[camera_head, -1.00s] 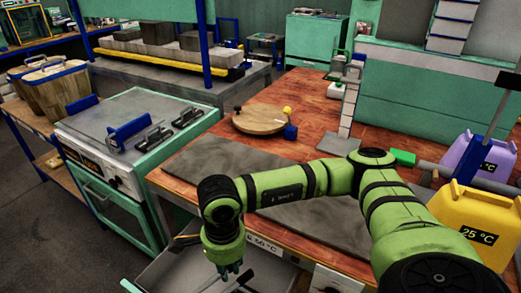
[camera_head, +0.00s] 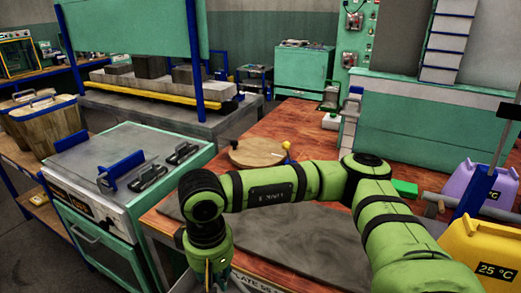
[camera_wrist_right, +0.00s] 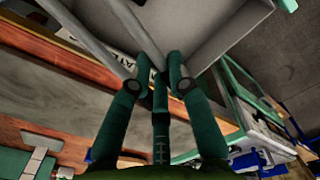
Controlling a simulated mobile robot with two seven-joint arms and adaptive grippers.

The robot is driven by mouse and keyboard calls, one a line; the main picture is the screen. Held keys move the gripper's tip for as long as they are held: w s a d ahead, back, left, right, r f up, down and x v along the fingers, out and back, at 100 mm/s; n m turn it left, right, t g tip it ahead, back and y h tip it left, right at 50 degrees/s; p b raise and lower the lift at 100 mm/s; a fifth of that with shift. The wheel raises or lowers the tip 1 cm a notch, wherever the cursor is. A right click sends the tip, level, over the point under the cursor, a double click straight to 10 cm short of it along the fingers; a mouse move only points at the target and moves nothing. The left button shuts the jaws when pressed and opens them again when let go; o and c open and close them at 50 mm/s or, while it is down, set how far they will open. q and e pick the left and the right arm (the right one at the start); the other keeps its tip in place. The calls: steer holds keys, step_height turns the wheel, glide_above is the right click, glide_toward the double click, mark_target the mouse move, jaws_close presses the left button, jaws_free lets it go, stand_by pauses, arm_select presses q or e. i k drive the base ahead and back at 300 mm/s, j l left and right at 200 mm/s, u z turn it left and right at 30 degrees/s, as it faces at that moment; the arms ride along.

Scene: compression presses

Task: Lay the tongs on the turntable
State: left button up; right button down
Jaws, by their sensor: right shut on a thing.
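The turntable (camera_head: 256,153) is a round wooden disc on the red-brown bench in the head view, with a small yellow knob at its right rim. My right gripper (camera_wrist_right: 160,78) is shut on the tongs (camera_wrist_right: 90,35), which show as two grey bars running up and left from the fingertips in the wrist view. In the head view my right gripper (camera_head: 214,279) points down at the bottom edge, in front of the bench's front edge and well short of the turntable. The tongs cannot be made out there. My left gripper is not in view.
A grey mat (camera_head: 275,240) lies on the bench between my gripper and the turntable, partly behind my arm. A teal oven unit (camera_head: 110,255) with handles on top stands left. A yellow jug (camera_head: 475,250) and a purple jug (camera_head: 470,187) stand right.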

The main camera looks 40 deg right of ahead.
mark_target(256, 161)
steer(key=i+j+z, duration=0.45)
steer(key=i, duration=0.35)
steer(key=i+j+z, duration=0.45)
steer(key=i+j, duration=0.2)
